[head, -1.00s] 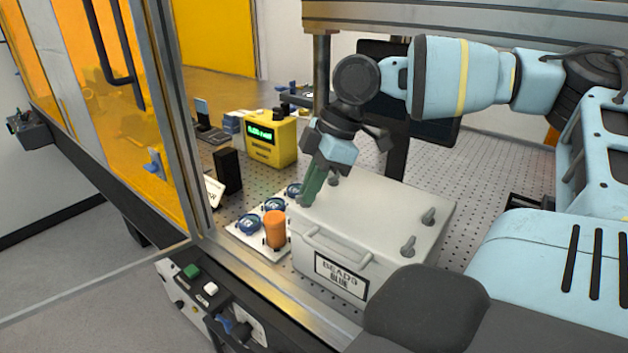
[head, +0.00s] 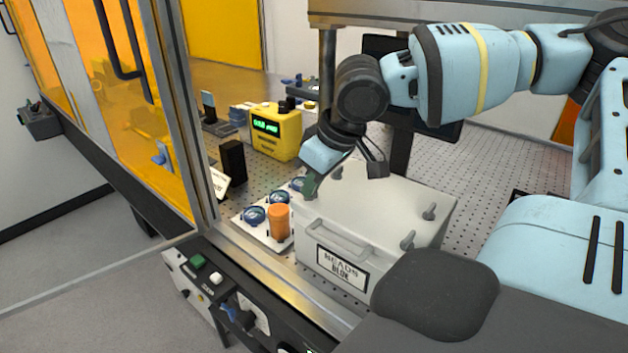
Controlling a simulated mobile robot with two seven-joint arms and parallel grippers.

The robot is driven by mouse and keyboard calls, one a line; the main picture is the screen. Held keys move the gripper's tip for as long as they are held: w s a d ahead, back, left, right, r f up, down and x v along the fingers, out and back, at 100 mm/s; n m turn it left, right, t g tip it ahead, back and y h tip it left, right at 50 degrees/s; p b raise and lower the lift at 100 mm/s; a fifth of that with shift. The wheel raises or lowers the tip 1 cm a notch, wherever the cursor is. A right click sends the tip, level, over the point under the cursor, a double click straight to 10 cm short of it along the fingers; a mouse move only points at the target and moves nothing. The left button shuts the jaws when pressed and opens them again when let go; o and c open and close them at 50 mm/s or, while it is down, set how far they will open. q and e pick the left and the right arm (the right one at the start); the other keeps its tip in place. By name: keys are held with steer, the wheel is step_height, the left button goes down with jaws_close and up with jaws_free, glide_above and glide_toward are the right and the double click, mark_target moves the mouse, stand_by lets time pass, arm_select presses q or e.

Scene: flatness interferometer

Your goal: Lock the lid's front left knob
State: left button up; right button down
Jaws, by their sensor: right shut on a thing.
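A light grey box (head: 312,248) with a grey lid (head: 375,205) stands on the table, a front handle (head: 340,240) and a black-on-white label on its front. Other lid knobs show at the front right (head: 407,240) and back right (head: 429,211). My left gripper is not in view.
Left of the box, a white tray (head: 262,238) holds blue-rimmed round parts (head: 254,215) and an orange cylinder (head: 279,222). A yellow device (head: 275,130) with a green display stands behind. An amber-panelled door frame (head: 185,130) stands at the left.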

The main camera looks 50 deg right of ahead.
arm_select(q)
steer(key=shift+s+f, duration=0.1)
arm_select(e)
steer(key=shift+m, duration=0.4)
steer(key=c, duration=1.6)
jaws_free()
steer(key=shift+o, duration=0.2)
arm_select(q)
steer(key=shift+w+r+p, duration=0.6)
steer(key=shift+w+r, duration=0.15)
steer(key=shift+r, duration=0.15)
arm_select(e)
steer(key=v, duration=0.7)
steer(key=shift+r, duration=0.4)
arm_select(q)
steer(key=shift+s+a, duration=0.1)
arm_select(e)
steer(key=shift+s+a, duration=0.1)
steer(key=shift+a, duration=0.05)
